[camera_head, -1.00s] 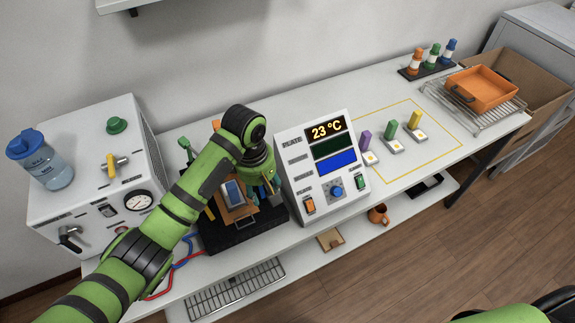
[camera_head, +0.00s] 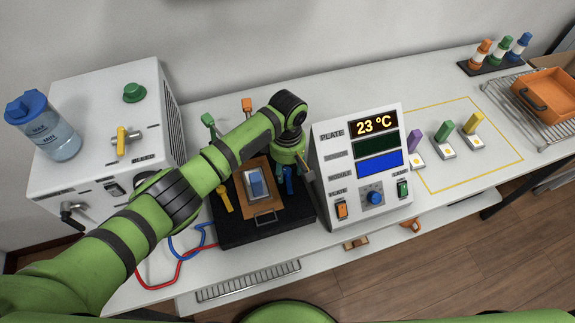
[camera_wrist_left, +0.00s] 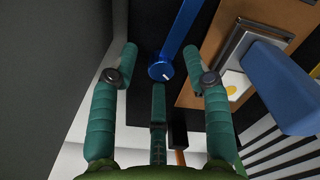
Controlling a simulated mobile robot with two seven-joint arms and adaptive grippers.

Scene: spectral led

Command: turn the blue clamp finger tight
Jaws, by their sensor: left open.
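The blue clamp (camera_head: 290,178) stands at the right side of the black base (camera_head: 262,232), beside the instrument box. In the left wrist view the clamp shows as a long blue bar (camera_wrist_left: 185,28) with a round end that has a white mark. My left gripper (camera_head: 291,172) is over it from above, partly hiding it in the head view. The gripper (camera_wrist_left: 160,62) is open, with teal fingers on either side of the clamp's round end and clear gaps. A wooden plate (camera_head: 254,174) with a blue-topped piece (camera_head: 257,183) lies on the base. My right gripper is out of view.
A yellow clamp (camera_head: 223,198), a green one (camera_head: 208,121) and an orange one (camera_head: 247,105) stand around the base. The instrument box (camera_head: 350,212) reading 23 °C is close on the gripper's right. Red and blue hoses (camera_head: 165,272) run left of the base.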

